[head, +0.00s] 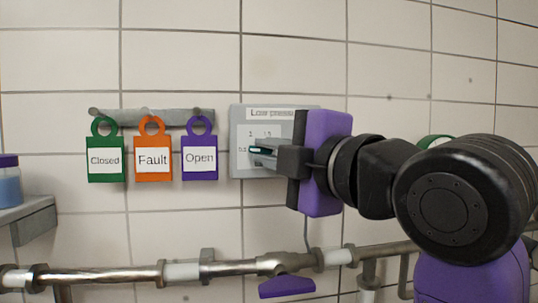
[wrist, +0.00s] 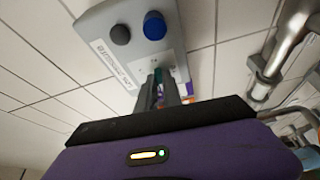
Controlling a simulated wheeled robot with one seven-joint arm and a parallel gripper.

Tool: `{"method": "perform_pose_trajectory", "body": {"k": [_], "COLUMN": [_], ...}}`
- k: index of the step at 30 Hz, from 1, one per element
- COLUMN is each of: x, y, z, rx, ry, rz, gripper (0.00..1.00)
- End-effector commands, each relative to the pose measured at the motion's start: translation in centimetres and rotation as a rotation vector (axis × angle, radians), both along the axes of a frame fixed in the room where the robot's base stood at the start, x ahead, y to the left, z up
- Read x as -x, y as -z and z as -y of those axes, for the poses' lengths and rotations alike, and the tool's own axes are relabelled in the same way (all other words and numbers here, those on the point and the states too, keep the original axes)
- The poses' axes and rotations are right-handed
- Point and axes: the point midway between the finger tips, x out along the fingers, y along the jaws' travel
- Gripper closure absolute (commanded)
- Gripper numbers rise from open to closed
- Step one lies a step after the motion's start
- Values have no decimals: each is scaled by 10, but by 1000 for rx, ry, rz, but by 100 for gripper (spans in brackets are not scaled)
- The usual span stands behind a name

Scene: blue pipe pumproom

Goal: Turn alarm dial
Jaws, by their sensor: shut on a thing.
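A grey panel (head: 241,122) labelled "Low pressu…" is fixed to the tiled wall; my gripper hides its right part. A small dark green dial (head: 261,150) with printed numbers near it sits on the panel. My gripper (head: 264,153) reaches in from the right, and its fingers are shut on the dial. In the wrist view, the panel (wrist: 100,18) appears tilted, and the fingers (wrist: 160,84) close around the green dial (wrist: 158,73), mostly hidden between them. A dark round knob (wrist: 120,34) and a blue round knob (wrist: 154,26) stand on the panel beyond it.
Green "Closed" (head: 105,170), orange "Fault" (head: 153,171) and purple "Open" (head: 200,170) tags hang from a rail left of the panel. A metal pipe (head: 110,275) with a purple valve handle (head: 287,286) runs below. A blue jar (head: 8,185) stands on a shelf at far left.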

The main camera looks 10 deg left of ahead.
Motion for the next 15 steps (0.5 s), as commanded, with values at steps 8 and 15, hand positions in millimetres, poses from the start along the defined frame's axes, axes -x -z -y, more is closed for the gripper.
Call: {"method": "perform_pose_trajectory", "body": {"k": [8, 15], "x": [0, 0], "y": [7, 9], "z": [-1, -2], "rx": [-211, -431], "ry": [0, -1], "rz": [-64, -129], "gripper": [100, 100]}}
